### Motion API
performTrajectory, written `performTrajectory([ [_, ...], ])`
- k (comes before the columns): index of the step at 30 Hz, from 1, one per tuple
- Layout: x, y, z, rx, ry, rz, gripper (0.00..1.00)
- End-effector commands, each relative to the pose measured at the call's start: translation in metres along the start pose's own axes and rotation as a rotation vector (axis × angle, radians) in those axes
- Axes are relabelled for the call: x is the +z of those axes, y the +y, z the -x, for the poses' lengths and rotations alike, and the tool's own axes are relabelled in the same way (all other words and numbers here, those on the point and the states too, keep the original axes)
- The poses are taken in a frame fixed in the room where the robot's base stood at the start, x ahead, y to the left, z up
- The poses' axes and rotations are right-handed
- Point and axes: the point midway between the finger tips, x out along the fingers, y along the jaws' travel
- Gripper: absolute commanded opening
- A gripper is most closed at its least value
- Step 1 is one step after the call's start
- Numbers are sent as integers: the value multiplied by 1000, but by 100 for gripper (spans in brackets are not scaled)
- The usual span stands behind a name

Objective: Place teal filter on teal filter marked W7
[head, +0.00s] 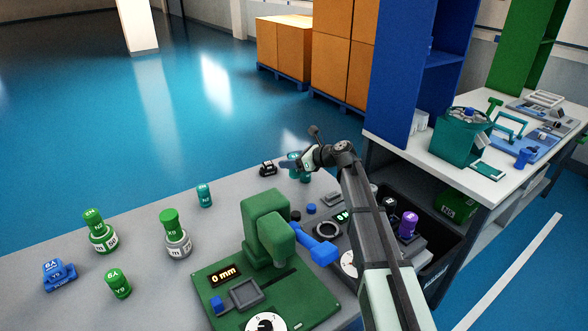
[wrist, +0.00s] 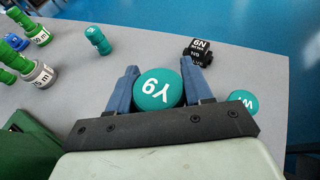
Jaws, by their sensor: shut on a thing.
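My gripper (wrist: 160,72) is shut on a teal filter (wrist: 158,88), with one blue finger on each side of its round top. Another teal filter (wrist: 242,101) stands on the table just right of my gripper in the wrist view. Its label starts with W; the rest is hard to read. In the head view my gripper (head: 296,164) is at the table's far edge, with teal parts showing beside it. The gap between the held filter and the table cannot be judged.
A small teal piece (head: 205,195) stands farther left, near green and grey weights (head: 178,243). A green gauge stand (head: 265,230) with a blue lever occupies the front middle. The table's edge is close.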

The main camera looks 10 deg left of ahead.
Motion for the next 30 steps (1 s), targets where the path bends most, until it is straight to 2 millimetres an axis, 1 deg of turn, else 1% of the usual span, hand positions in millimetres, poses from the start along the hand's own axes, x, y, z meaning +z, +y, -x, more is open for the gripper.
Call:
performTrajectory([
  [1,6,-8,8,-10,-2,-2,18],
  [3,18,-23,18,-23,-3,-7,18],
  [5,29,-43,22,-33,-3,-10,18],
  [6,38,-56,25,-38,-3,-13,18],
  [10,64,-95,30,-33,-2,-11,18],
  [13,78,-112,29,-9,-2,-3,18],
  [17,85,-121,22,30,-1,12,18],
  [20,83,-117,21,62,-1,25,18],
  [23,77,-110,20,83,-1,34,18],
  [26,67,-109,16,87,-1,35,18],
  [30,46,-109,7,87,-1,35,18],
])
